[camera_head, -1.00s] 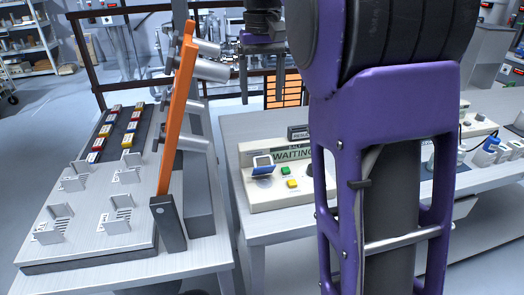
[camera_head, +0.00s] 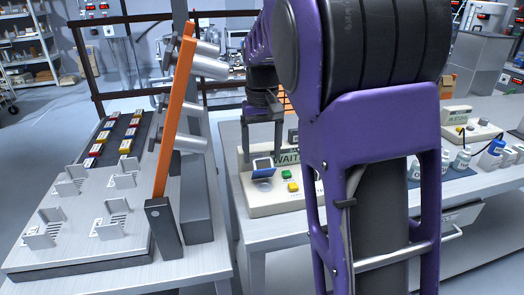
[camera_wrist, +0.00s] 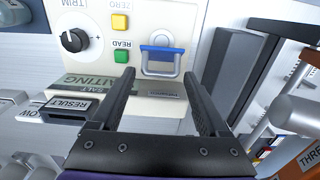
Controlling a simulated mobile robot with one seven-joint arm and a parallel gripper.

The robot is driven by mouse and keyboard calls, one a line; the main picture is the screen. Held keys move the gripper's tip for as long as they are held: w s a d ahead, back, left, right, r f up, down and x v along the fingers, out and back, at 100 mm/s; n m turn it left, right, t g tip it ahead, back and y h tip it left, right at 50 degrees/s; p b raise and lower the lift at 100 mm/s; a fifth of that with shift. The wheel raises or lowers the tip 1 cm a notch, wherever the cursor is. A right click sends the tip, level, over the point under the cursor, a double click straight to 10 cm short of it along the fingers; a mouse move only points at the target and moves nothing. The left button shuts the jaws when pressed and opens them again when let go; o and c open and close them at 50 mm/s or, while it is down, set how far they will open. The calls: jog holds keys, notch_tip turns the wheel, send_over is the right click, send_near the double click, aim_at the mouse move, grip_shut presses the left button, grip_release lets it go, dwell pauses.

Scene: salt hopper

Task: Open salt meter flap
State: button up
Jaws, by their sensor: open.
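The salt meter (camera_head: 262,204) is a cream box on the middle table, with "WAITING" on its display. I cannot tell how far the flap stands open. My gripper (camera_head: 262,154) is open and empty, fingers pointing down over the flap. In the wrist view my gripper (camera_wrist: 159,74) has its two fingers on either side of the flap's near end, apparently without contact.
Beside the flap are a green READ button (camera_wrist: 121,56), a yellow ZERO button (camera_wrist: 120,22) and a black TRIM knob (camera_wrist: 74,40). A RESULT box (camera_wrist: 68,105) lies close by. My arm hides the meter's right part.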

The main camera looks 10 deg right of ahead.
jog(key=c, duration=1.1)
jog(key=w+g+p, duration=0.1)
jog(key=p, duration=0.3)
jog(key=w+g+p, duration=0.1)
jog(key=p, duration=0.4)
jog(key=shift+r+g, duration=0.3)
jog(key=shift+r, duration=0.05)
jog(key=shift+w+f+g+p, duration=0.4)
jog(key=shift+g+p, duration=0.1)
jog(key=shift+p, duration=0.15)
jog(key=shift+w+f+g, duration=0.3)
jog(key=shift+w+g, duration=0.35)
jog(key=shift+g, duration=0.35)
jog(key=o, duration=1.1)
